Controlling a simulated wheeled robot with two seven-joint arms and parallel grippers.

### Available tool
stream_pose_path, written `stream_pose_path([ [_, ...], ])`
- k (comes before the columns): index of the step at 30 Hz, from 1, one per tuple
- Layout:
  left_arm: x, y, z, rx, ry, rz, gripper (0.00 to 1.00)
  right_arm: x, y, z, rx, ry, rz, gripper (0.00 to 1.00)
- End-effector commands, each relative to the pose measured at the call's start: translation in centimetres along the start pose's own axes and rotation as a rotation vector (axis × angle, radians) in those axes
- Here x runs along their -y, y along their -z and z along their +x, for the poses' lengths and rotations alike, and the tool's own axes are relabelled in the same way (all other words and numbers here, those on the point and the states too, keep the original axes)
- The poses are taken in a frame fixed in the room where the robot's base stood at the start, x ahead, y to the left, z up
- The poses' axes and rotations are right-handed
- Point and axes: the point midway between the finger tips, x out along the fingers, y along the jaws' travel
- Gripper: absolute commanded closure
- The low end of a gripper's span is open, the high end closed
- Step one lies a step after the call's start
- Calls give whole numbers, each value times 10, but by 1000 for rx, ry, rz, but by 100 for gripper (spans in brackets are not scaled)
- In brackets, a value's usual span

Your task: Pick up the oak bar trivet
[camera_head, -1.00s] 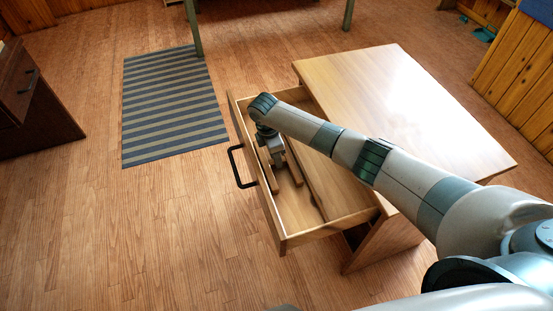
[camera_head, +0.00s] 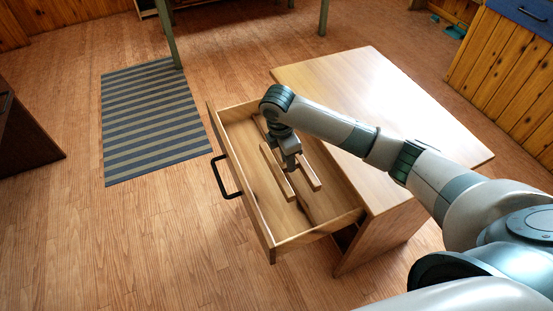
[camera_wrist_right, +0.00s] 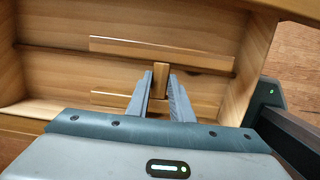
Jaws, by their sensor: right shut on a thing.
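The oak bar trivet (camera_head: 277,173) is two pale parallel wooden bars joined by a short crosspiece, over the inside of the open drawer (camera_head: 240,188). My right gripper (camera_head: 291,165) points down over the drawer and is shut on the trivet's middle. In the right wrist view the fingers (camera_wrist_right: 160,84) close on the crosspiece, with one trivet bar (camera_wrist_right: 160,52) beyond them and the other bar partly hidden behind them. The trivet appears raised off the drawer floor, but the exact gap is hard to tell. My left gripper is not in view.
The drawer has a black handle (camera_head: 223,178) and sticks out of a low wooden cabinet (camera_head: 385,110) with a bare top. A striped rug (camera_head: 150,120) lies on the wooden floor to the left. The floor before the drawer is clear.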

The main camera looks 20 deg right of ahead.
Motion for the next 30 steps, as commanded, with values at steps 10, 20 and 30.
stream_pose_path([
  [10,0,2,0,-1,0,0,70,11,-9,-8,-1,-1,1,100],
  [20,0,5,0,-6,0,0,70,11,-9,-8,-1,-1,0,100],
  [30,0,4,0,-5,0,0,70,9,-5,-19,-1,6,58,100],
])
